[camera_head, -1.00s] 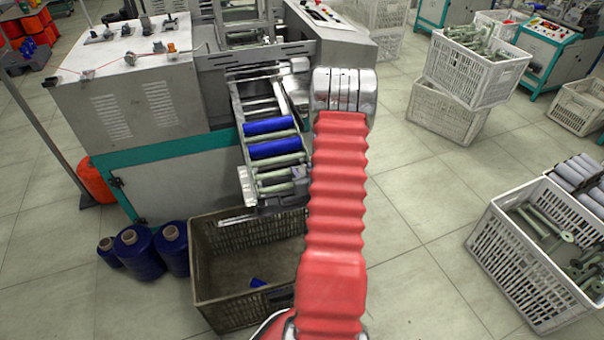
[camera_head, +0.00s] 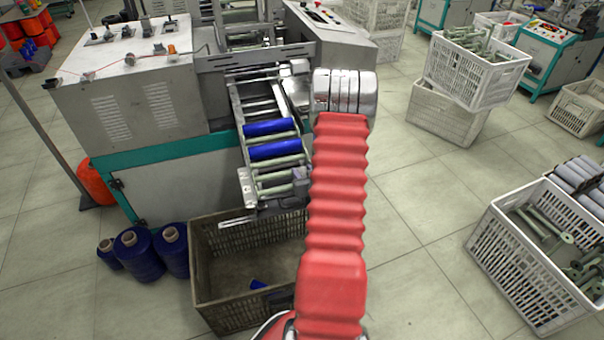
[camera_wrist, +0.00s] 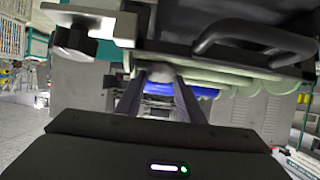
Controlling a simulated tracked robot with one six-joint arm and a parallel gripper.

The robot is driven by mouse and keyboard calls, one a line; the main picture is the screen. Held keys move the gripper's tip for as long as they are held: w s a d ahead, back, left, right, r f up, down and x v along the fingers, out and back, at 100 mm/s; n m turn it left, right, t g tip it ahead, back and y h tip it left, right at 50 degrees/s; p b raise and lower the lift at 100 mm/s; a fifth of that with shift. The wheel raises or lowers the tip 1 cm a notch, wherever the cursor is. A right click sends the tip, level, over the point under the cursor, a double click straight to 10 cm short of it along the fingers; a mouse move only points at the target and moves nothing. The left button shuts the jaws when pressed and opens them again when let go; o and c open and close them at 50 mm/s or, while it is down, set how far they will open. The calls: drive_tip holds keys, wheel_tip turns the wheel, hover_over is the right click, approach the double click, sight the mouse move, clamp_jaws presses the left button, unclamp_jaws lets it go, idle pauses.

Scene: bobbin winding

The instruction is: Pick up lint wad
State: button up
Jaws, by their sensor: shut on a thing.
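In the wrist view my gripper (camera_wrist: 159,84) has its two dark fingers close together. A small pale grey lump, which looks like the lint wad (camera_wrist: 158,73), sits between the fingertips. The machine's chute with blue bobbins (camera_wrist: 205,92) lies beyond the fingers. In the head view my arm reaches over the right side of this sloping chute (camera_head: 262,172), and the fingertips and the wad are hidden there.
Blue bobbins (camera_head: 275,149) lie on the chute rungs. A dark crate (camera_head: 208,287) stands below it, with blue thread cones (camera_head: 137,254) to its left. A white crate (camera_head: 527,268) stands at right. A black handle (camera_wrist: 250,35) hangs close above the fingers in the wrist view.

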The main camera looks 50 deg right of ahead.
sight(302, 173)
wheel_tip(302, 173, up, 10)
idle(0.6)
idle(0.5)
drive_tip(key=w+a+r+n+t+y, duration=0.1)
drive_tip(key=w+a+r+n+y, duration=0.15)
drive_tip(key=w+a, duration=0.75)
drive_tip(key=w+a+r+n+t+y, duration=0.1)
drive_tip(key=w+a+r, duration=0.35)
drive_tip(key=a, duration=0.85)
drive_tip(key=w+a+r+n+y, duration=0.1)
drive_tip(key=a+r+y, duration=0.1)
drive_tip(key=a, duration=1.1)
drive_tip(key=w+a+r+n+y, duration=0.1)
drive_tip(key=a+r+n+y, duration=0.1)
drive_tip(key=a, duration=1.2)
drive_tip(key=shift+a+t, duration=0.25)
drive_tip(key=shift+t, duration=0.05)
drive_tip(key=shift+r, duration=0.1)
